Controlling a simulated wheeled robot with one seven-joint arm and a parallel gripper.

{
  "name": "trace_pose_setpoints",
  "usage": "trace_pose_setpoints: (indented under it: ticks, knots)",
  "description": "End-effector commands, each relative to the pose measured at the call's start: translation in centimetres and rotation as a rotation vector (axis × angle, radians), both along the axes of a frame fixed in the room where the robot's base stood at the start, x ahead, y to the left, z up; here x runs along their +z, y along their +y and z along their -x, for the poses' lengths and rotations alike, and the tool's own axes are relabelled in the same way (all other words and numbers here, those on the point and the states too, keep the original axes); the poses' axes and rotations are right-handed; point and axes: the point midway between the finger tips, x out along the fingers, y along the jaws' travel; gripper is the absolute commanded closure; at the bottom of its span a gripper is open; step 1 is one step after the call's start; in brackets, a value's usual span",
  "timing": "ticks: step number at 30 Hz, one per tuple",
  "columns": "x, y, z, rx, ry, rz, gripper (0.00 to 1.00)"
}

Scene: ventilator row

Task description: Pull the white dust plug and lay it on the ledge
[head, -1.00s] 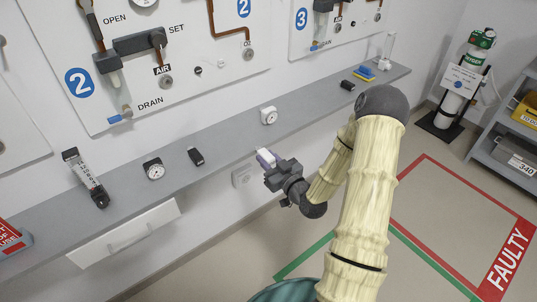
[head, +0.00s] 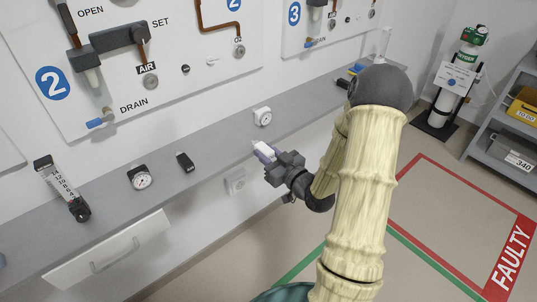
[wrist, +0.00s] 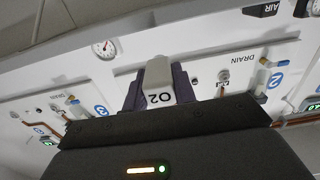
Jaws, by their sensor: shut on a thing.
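A small white piece (head: 211,57), which looks like the white dust plug, sits on the wall panel between a dark port and a round metal fitting. My gripper (head: 268,160) is shut on a white block (head: 263,148). The wrist view shows the block (wrist: 159,73) marked "O2" between purplish fingers. Gripper and block are in front of the grey ledge (head: 215,137), below and to the right of the white piece and well apart from it. I cannot tell the gap between block and ledge. The wrist view does not clearly show the plug.
On the ledge stand a white square gauge (head: 262,116), a small black block (head: 186,162), a black dial gauge (head: 141,178) and a flowmeter (head: 62,188). The ledge is bare between the black block and white gauge. A drawer (head: 110,254) hangs below at left.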

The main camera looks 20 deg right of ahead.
Motion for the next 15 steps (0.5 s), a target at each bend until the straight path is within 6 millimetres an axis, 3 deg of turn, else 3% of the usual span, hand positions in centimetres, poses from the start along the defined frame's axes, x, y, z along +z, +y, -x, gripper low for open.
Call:
trace_pose_setpoints:
  ticks: [15]
  knots:
    - [-0.4,1.6,-4.7,0.002,-0.002,-0.001,1.00]
